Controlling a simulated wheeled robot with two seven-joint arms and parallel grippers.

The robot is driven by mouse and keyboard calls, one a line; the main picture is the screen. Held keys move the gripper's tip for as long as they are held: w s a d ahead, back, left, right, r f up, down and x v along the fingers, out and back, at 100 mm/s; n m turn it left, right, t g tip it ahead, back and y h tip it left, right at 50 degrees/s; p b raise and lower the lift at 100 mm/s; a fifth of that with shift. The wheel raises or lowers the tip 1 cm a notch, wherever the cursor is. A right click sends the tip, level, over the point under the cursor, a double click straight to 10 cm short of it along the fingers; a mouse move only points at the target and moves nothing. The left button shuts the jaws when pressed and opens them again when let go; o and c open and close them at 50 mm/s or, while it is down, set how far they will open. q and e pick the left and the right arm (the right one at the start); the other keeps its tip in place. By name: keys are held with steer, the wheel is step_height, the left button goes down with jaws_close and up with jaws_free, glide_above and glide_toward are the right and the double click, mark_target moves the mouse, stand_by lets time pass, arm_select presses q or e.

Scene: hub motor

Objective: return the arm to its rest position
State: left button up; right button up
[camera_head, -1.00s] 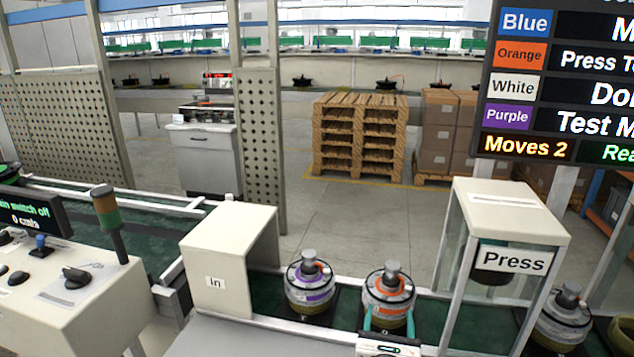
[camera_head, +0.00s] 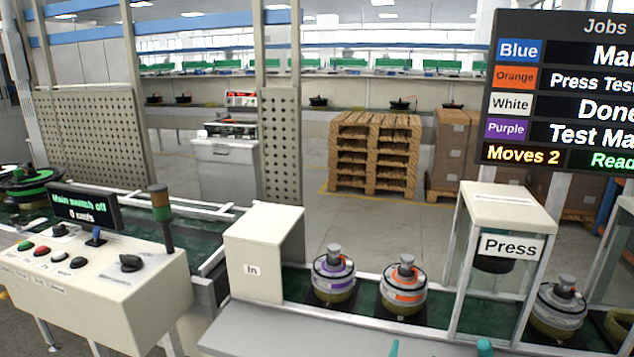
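Two teal fingertips of one gripper, which I take to be my right (camera_head: 439,348), show at the bottom edge. They are spread apart with nothing visible between them. The rest of that gripper and its arm are below the picture. My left gripper is not in view. The orange-banded hub motor (camera_head: 404,286) stands upright on the conveyor, beyond the fingertips and apart from them. The purple-banded hub motor (camera_head: 334,277) stands to its left.
The white In box (camera_head: 262,255) stands left of the motors, the Press frame (camera_head: 509,246) right. Another motor (camera_head: 557,308) is right of the press. A control panel (camera_head: 92,285) with buttons and a "Main switch off" display (camera_head: 84,208) is at left. The job board (camera_head: 565,90) hangs upper right.

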steer(key=s+d+f+m+g+y, duration=0.1)
steer(key=s+d+f+m+g, duration=0.15)
steer(key=s+f+m, duration=0.4)
steer(key=s+d+f+m+g, duration=0.2)
steer(key=s+f+m+g, duration=0.15)
steer(key=s+m, duration=0.5)
steer(key=s+a+f+m+g+y, duration=0.2)
steer(key=s+m+g+y, duration=0.35)
steer(key=s+m, duration=0.8)
steer(key=s+f+n+g, duration=0.2)
steer(key=s+f, duration=0.1)
steer(key=f, duration=2.4)
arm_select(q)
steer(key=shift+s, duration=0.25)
arm_select(e)
steer(key=s+d+f+g+h, duration=0.1)
steer(key=s+d+f, duration=0.1)
steer(key=s+f, duration=1.3)
steer(key=shift+s+d, duration=0.25)
steer(key=shift+s, duration=0.2)
